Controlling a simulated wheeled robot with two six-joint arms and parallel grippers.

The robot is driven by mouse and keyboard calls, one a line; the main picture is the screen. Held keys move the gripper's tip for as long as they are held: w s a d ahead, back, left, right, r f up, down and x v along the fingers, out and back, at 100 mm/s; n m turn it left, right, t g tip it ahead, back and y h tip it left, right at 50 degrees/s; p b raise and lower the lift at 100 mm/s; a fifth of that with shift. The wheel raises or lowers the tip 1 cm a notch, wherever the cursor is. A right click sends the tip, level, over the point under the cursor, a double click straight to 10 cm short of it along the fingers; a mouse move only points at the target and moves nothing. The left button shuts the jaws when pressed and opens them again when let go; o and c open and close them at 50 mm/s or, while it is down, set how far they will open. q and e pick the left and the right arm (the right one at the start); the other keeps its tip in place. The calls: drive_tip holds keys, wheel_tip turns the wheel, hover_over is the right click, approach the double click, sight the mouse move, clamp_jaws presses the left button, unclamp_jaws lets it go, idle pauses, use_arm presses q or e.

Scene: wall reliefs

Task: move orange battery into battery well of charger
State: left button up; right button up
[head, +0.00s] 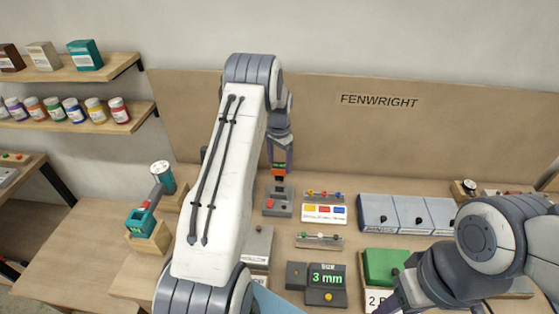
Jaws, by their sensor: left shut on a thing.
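My left gripper (280,167) points down at the back of the bench, right of my left arm's large white link. It is shut on the orange battery (279,172), which shows only as a small orange and dark patch at the fingertips. The charger (278,205), a small grey block with a red patch, sits directly below.
A panel with coloured blocks (324,214) stands just right of the charger. A teal tool (141,220) stands left. The tan back panel (400,150) rises behind.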

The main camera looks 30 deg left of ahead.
sight(279, 180)
use_arm(q)
drive_tip(key=shift+f+b, duration=1.25)
drive_tip(key=shift+f, duration=0.85)
drive_tip(key=shift+f+b, duration=0.8)
drive_tip(key=shift+f, duration=0.2)
drive_tip(key=shift+f, duration=0.35)
drive_tip(key=shift+f+b, duration=0.85)
drive_tip(key=shift+f, duration=0.1)
drive_tip(key=o, duration=1.3)
drive_tip(key=shift+s, duration=0.1)
wheel_tip(279, 180, up, 10)
drive_tip(key=b, duration=0.3)
drive_tip(key=shift+f, duration=0.1)
drive_tip(key=shift+r, duration=0.4)
